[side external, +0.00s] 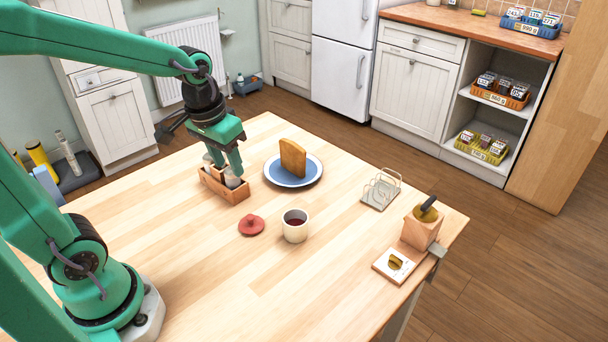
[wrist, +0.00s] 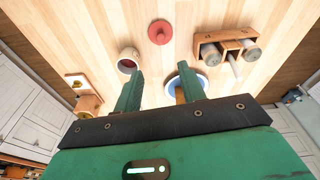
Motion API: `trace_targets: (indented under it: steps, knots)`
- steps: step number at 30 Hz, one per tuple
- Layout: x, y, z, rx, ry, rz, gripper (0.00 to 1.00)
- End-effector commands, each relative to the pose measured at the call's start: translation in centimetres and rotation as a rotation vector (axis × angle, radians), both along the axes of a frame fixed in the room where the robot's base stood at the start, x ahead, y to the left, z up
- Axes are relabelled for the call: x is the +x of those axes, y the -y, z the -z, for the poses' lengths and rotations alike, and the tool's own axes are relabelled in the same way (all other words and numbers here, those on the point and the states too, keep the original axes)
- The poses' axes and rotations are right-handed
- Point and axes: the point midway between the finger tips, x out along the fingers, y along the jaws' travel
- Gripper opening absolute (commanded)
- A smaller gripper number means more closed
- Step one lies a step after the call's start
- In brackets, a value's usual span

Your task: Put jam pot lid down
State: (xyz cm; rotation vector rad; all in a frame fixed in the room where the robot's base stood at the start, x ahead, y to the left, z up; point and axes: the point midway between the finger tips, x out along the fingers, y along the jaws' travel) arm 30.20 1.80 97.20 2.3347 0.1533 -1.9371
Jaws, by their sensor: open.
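The red jam pot lid (side external: 251,225) lies on the wooden table, left of the jam pot (side external: 295,228). The pot is a white cup, uncovered, with dark red jam inside. In the wrist view the lid (wrist: 160,32) lies beyond my fingertips and the pot (wrist: 129,62) is to its lower left. My gripper (side external: 228,172) is open, pointing down, with nothing between its fingers. In the side view its fingers overlap the wooden caddy; in the wrist view my gripper (wrist: 160,84) appears between pot and plate, apart from the lid.
The wooden caddy (side external: 222,190) holds pale shakers. A blue plate (side external: 293,179) bears upright bread (side external: 292,157). A wire toast rack (side external: 381,190), a wooden box (side external: 421,230) with a dark-handled tool and a small card (side external: 394,266) stand at right. The front table is clear.

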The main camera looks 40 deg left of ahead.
Motion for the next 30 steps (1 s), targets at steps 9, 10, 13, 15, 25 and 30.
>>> trace_targets:
  steps: [9, 10, 13, 15, 25, 30]
  knots:
    - [-4.0, 1.1, -3.7, 0.018, 0.162, 0.074, 0.4]
    - [-4.4, 1.2, -4.0, 0.021, 0.176, 0.08, 0.4]
    - [-5.6, 1.4, -4.7, 0.026, 0.222, 0.101, 0.4]
    - [-6.3, 1.5, -5.0, 0.029, 0.249, 0.113, 0.4]
    - [-7.8, 1.8, -5.6, 0.038, 0.306, 0.142, 0.4]
    - [-7.8, 1.8, -5.6, 0.038, 0.306, 0.142, 0.4]
